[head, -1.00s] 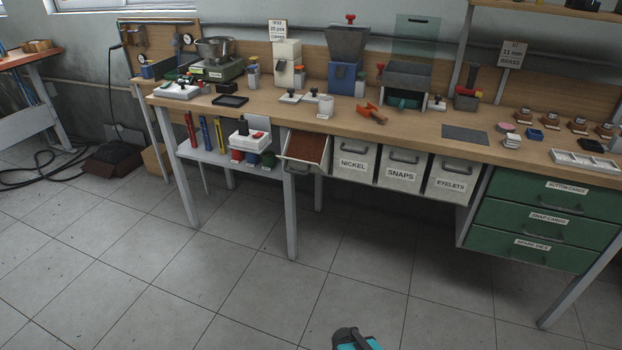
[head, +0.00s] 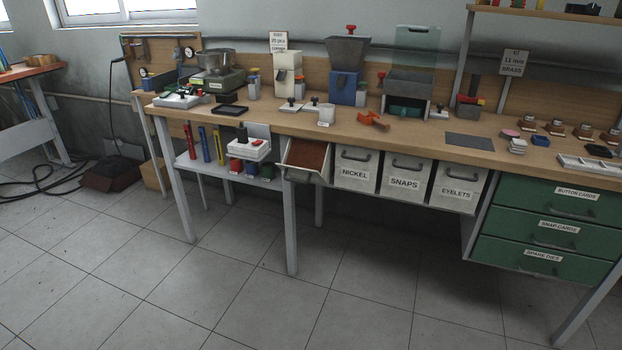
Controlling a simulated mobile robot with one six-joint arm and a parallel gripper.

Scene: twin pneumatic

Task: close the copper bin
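The open bin (head: 290,174) hangs under the workbench, left of the nickel bin. It is tilted out at the top and shows copper-coloured contents (head: 308,155). Its front label cannot be read from here. Its front and handle stick out past the neighbouring bins. My gripper is not in the head view.
Bins marked nickel (head: 354,173), snaps (head: 404,183) and eyelets (head: 457,192) sit shut beside it. A bench leg (head: 290,230) stands just below the open bin. Green drawers (head: 545,225) are at the right. The floor (head: 215,285) in front is clear.

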